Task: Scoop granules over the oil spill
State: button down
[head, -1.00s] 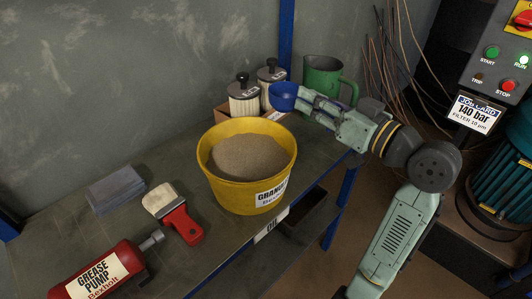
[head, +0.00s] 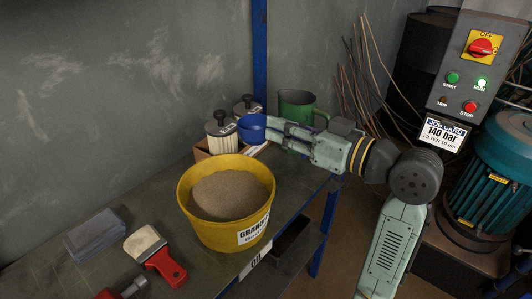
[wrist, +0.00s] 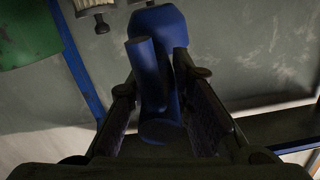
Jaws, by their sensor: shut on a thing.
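My gripper (head: 281,130) is shut on a blue scoop (head: 252,128), with the scoop's bowl out to the left in the head view. In the wrist view the scoop (wrist: 150,75) sits between the two fingers (wrist: 158,105). The scoop appears above and behind the yellow bucket (head: 210,226), apart from it, near the filters. The bucket stands on the bench and holds tan granules (head: 228,195) in a mound. I cannot tell whether the scoop holds anything. No oil spill shows in these frames.
White filters (head: 221,138) in a carton and a green jug (head: 296,107) stand behind the bucket. A red-handled brush (head: 165,268) and a grey stack of cloths (head: 95,235) lie at left. A blue post (head: 260,60) rises behind. A control panel (head: 476,75) and a teal motor (head: 500,165) are at right.

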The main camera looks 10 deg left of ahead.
jog(key=s+a+r+n+g+h+p, duration=0.3)
jog(key=s+a+r+g+p, duration=0.15)
jog(key=s+r+p, duration=0.45)
jog(key=a+f+g+h+b, duration=0.1)
jog(key=a+f+b, duration=0.1)
jog(key=f, duration=0.5)
jog(key=a+f+g+h+b, duration=0.1)
jog(key=a+f+h+b, duration=0.1)
jog(key=f+b, duration=0.2)
notch_tip(320, 180, down, 3)
jog(key=shift+a, duration=0.15)
jog(key=shift+r, duration=0.1)
notch_tip(320, 180, up, 13)
jog(key=t+y, duration=0.3)
jog(key=y, duration=0.4)
jog(key=shift+r, duration=0.15)
dwell(0.4)
